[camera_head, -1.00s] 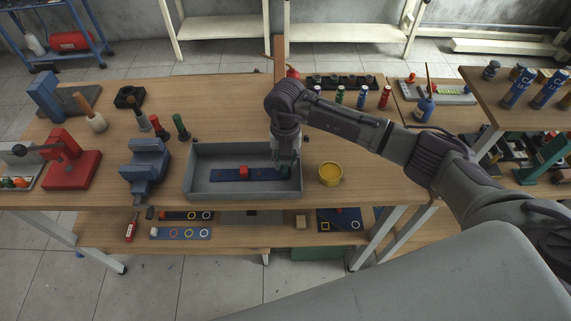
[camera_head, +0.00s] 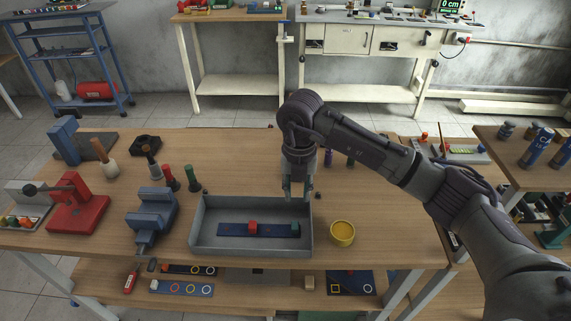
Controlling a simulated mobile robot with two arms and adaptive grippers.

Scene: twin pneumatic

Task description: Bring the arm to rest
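My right arm comes in from the right, and its gripper (camera_head: 299,193) points down over the back right part of a grey tray (camera_head: 203,222). The fingers look parted, with nothing seen between them. In the tray a blue strip (camera_head: 270,231) lies flat, with a red block (camera_head: 252,226) near its middle and a green block (camera_head: 295,228) at its right end. The gripper is above and behind the green block, apart from it. My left gripper is not in the picture.
A yellow cup (camera_head: 342,234) stands right of the tray. A blue vise (camera_head: 152,214) and a red press (camera_head: 76,205) stand on the left. Several handled tools (camera_head: 191,177) stand behind the vise. A side table (camera_head: 520,160) with blue cylinders is at the right.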

